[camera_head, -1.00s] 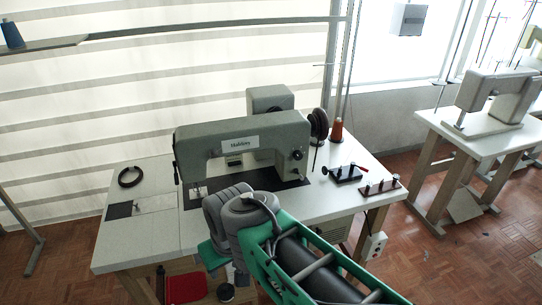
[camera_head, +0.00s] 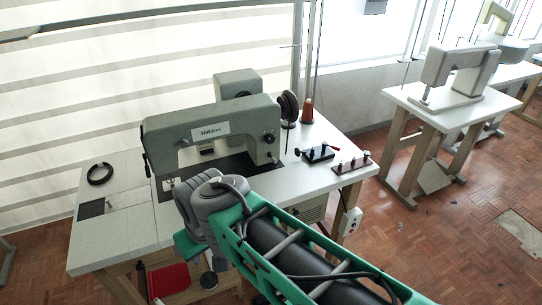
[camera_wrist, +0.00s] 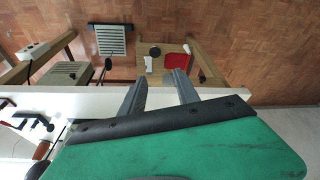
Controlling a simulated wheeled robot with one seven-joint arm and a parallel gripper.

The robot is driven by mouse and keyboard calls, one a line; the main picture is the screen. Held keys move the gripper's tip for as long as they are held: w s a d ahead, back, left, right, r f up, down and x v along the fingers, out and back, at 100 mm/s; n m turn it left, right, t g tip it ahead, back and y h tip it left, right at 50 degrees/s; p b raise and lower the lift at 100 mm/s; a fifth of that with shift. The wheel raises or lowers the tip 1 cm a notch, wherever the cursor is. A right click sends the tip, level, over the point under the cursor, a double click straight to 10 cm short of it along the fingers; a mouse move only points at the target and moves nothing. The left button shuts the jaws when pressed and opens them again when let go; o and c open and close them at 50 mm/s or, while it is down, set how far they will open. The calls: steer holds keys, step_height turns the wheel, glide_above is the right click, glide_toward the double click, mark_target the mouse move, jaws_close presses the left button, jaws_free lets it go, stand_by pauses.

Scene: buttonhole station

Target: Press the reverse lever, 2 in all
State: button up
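The grey sewing machine (camera_head: 212,130) stands on a white table, with round dials and a small dark lever-like part (camera_head: 270,160) at the right end of its head. I cannot tell for certain whether that part is the reverse lever. My gripper shows in the wrist view (camera_wrist: 156,88) with its two grey fingers apart and nothing between them. It is near the table's front edge. In the head view my arm covers the fingers, and only part of the green hand shows, in front of the machine.
The white table (camera_head: 120,228) carries a black ring (camera_head: 100,174) on the left. On the right are a thread cone (camera_head: 307,111), a black block with a red-tipped handle (camera_head: 318,153) and a brown peg rack (camera_head: 352,164). A red thing (camera_head: 170,280) sits below. Another machine (camera_head: 460,75) stands behind right.

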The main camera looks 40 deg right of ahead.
jaws_close()
stand_by(1.4)
